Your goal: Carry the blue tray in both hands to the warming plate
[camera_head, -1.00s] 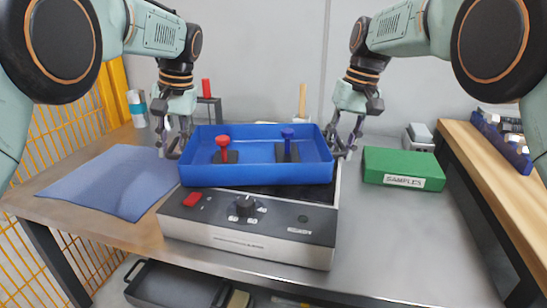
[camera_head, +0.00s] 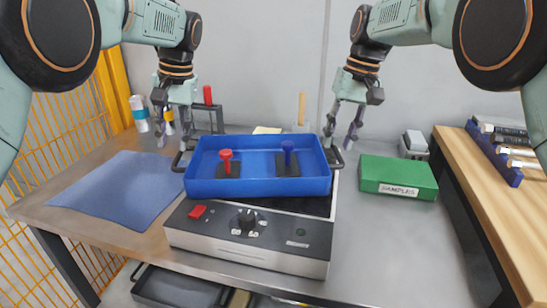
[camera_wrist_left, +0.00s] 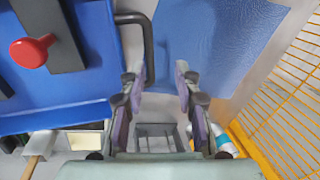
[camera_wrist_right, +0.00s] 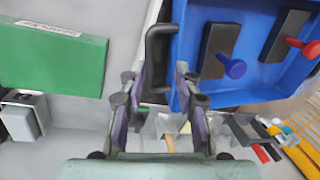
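The blue tray (camera_head: 258,187) rests on the warming plate (camera_head: 245,235), covering most of its black top; a dark strip shows in front. The tray holds a red-knobbed piece (camera_head: 227,162) and a blue-knobbed piece (camera_head: 288,158), both upright on black bases. My left gripper (camera_head: 173,138) is open and empty above the tray's left black handle (camera_head: 179,159). In the left wrist view, that handle (camera_wrist_left: 149,50) lies beside one finger. My right gripper (camera_head: 341,143) is open above the right handle (camera_head: 337,157). In the right wrist view, this handle (camera_wrist_right: 150,50) shows near the fingertips; contact is unclear.
A blue mat (camera_head: 115,187) lies on the left of the table. A green SAMPLES box (camera_head: 398,177) stands to the right. Bottles (camera_head: 139,113) stand at the back left. A wooden bench (camera_head: 490,190) with a blue rack is at far right. The front right tabletop is clear.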

